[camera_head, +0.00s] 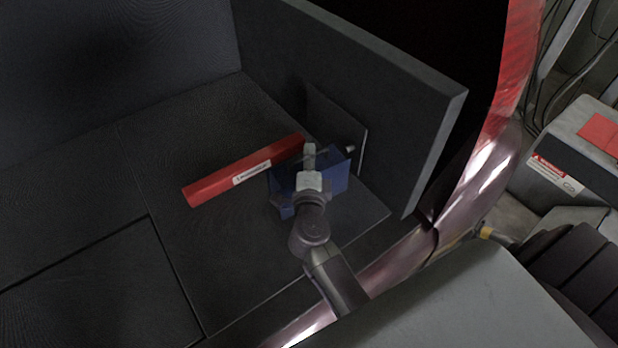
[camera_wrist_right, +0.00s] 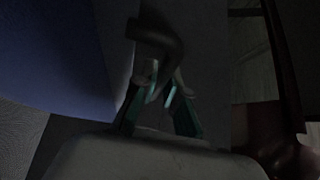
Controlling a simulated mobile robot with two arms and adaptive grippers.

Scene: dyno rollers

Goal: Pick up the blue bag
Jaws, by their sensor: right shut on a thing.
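The blue bag (camera_head: 334,176) stands at the right of the dark floor in the head view, beside a dark upright panel. It fills the upper left of the wrist view (camera_wrist_right: 55,55) as a dim blue surface. My right gripper (camera_head: 310,152) reaches over the bag from the front and hides its middle. In the wrist view the fingers (camera_wrist_right: 160,88) are closed around a dark curved handle next to the blue surface. The view is dark; whether the bag is clear of the floor cannot be told. My left gripper is not in view.
A long red box (camera_head: 222,181) with a white label lies left of the bag, its far end close to it. A thick dark panel (camera_head: 385,85) rises behind and to the right. A shiny curved metal edge (camera_head: 490,160) borders the space. The floor at left (camera_head: 80,220) is clear.

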